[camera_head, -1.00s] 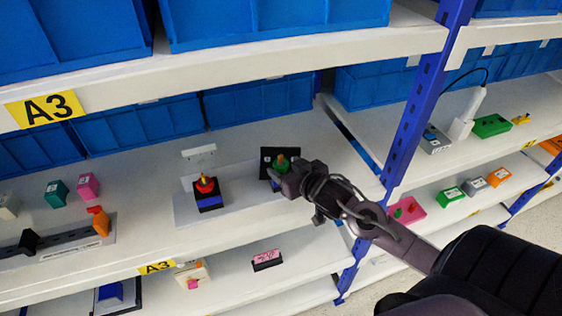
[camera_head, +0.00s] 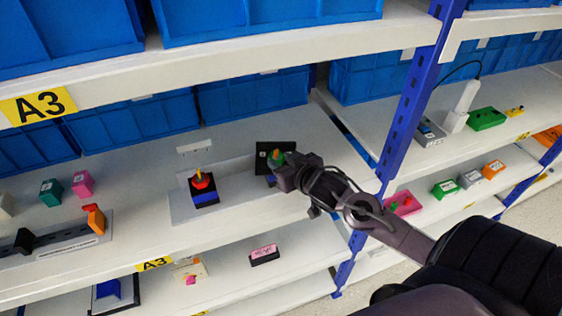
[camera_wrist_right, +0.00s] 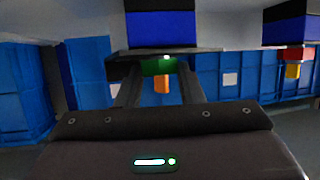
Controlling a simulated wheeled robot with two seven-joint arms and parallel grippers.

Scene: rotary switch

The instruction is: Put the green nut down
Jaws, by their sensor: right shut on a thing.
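The green nut (camera_head: 277,158) is at the right device on the middle shelf, in front of a black panel (camera_head: 262,158). An orange tip (camera_head: 274,152) sticks up through it. My right gripper (camera_head: 274,170) is shut on the nut; the arm comes in from the right. In the right wrist view the nut (camera_wrist_right: 158,66) sits between the two fingers (camera_wrist_right: 159,82), with the orange tip pointing down and a blue block (camera_wrist_right: 162,28) above. Whether the nut rests on the device is hard to tell. My left gripper is not in view.
A second device with a red nut (camera_head: 203,181) and blue base stands to the left on the shelf. A blue upright post (camera_head: 405,120) stands to the right. Blue bins (camera_head: 256,100) line the back. The shelf front between the devices and edge is clear.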

